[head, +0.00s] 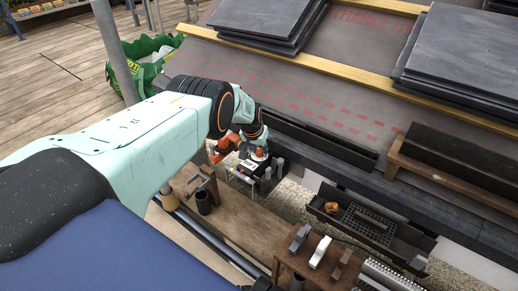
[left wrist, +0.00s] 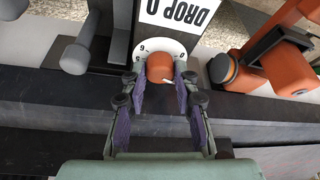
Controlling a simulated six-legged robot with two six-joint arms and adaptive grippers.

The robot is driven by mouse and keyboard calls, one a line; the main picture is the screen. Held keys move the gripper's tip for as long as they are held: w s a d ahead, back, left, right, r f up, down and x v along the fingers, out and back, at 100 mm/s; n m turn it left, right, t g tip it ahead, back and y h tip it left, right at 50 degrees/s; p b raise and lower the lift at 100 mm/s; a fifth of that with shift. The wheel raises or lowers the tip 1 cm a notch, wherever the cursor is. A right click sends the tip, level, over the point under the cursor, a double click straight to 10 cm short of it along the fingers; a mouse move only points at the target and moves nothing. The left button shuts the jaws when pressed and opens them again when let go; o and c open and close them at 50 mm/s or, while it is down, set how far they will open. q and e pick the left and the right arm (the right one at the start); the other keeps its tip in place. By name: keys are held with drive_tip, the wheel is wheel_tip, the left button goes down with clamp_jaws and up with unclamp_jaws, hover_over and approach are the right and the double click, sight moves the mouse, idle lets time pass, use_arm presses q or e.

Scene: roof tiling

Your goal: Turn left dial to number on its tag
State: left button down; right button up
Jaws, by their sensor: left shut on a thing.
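The dial is an orange knob (left wrist: 160,68) on a round white plate (left wrist: 143,48) with small black numbers, of which a 6 and a 9 seem to show. Its white sign (left wrist: 180,18) reads "DROP" and a round character, cut off by the frame edge. My left gripper (left wrist: 161,82) is shut on the orange knob, with one finger on each side. A small white mark shows at the knob's lower right. In the head view the knob (head: 259,154) is small, just below my left gripper (head: 257,143); the numbers are too small to read there. My right gripper is not in view.
An orange and grey tool part (left wrist: 236,70) stands close right of the knob, and a grey peg (left wrist: 76,55) at left. In the head view, slate stacks (head: 272,22) lie on the roof, a black tray (head: 372,225) hangs at the eave, and a wooden bench (head: 235,222) stands below.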

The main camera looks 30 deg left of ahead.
use_arm(q)
drive_tip(key=shift+n, duration=0.3)
drive_tip(key=n+y, duration=0.1)
drive_tip(key=n, duration=0.2)
drive_tip(key=shift+w+d+g, duration=0.1)
drive_tip(key=shift+d+g, duration=0.05)
drive_tip(key=shift+g, duration=0.15)
drive_tip(key=shift+n+g+y, duration=0.3)
drive_tip(key=shift+n+y, duration=0.4)
drive_tip(key=shift+n, duration=0.7)
drive_tip(key=shift+n+g, duration=0.3)
drive_tip(key=shift+n, duration=0.3)
drive_tip(key=c, duration=1)
unclamp_jaws()
